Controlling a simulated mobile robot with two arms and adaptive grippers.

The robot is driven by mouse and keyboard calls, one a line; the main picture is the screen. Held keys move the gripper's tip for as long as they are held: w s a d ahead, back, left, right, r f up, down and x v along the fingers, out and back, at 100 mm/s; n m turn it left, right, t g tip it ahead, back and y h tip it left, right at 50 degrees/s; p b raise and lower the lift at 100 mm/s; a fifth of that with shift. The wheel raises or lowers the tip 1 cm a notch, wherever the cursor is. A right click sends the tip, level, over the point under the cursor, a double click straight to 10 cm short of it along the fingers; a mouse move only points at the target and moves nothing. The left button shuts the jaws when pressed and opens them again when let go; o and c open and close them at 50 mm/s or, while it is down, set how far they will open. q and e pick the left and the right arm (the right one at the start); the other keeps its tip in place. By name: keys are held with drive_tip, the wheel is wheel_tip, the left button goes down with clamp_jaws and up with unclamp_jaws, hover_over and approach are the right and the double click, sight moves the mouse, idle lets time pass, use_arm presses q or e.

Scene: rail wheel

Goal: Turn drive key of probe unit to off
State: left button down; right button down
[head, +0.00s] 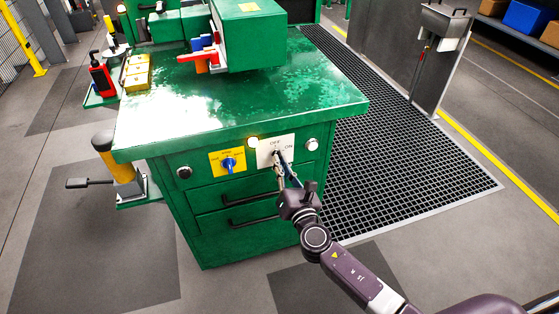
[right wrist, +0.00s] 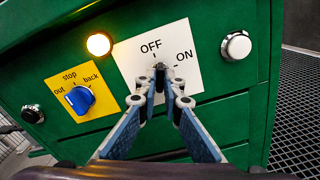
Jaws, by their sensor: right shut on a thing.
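The drive key (right wrist: 160,67) sits in a white plate (head: 264,147) marked OFF and ON on the front of the green probe unit (head: 235,185). In the right wrist view the plate (right wrist: 187,45) shows OFF above the key and ON to its upper right. My right gripper (right wrist: 166,88) is shut on the key, with both fingertips close together at it. The fingertips cover most of the key, so I cannot tell exactly which mark it points to. In the head view my right gripper (head: 279,160) reaches the plate from the lower right. My left gripper is not in view.
A lit round lamp (right wrist: 99,44) is left of the plate. A blue knob (right wrist: 79,99) on a yellow plate is further left. A white button (right wrist: 236,46) is at the right. Black drawer handles (head: 252,195) are below. A floor grating (head: 400,150) lies right of the unit.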

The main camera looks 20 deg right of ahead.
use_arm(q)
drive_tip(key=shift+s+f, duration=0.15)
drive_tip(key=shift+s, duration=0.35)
use_arm(e)
drive_tip(key=shift+f, duration=0.15)
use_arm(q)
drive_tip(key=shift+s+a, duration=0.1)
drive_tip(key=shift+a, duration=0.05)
use_arm(e)
drive_tip(key=shift+n, duration=0.3)
drive_tip(key=n+p, duration=0.2)
drive_tip(key=n, duration=0.1)
drive_tip(key=c, duration=2.5)
unclamp_jaws()
drive_tip(key=shift+n, duration=0.4)
drive_tip(key=shift+c, duration=0.2)
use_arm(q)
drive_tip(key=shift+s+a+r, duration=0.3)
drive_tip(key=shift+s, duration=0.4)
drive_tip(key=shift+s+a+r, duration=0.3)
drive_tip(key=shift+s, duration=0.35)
use_arm(e)
drive_tip(key=o, duration=0.7)
drive_tip(key=shift+c, duration=0.2)
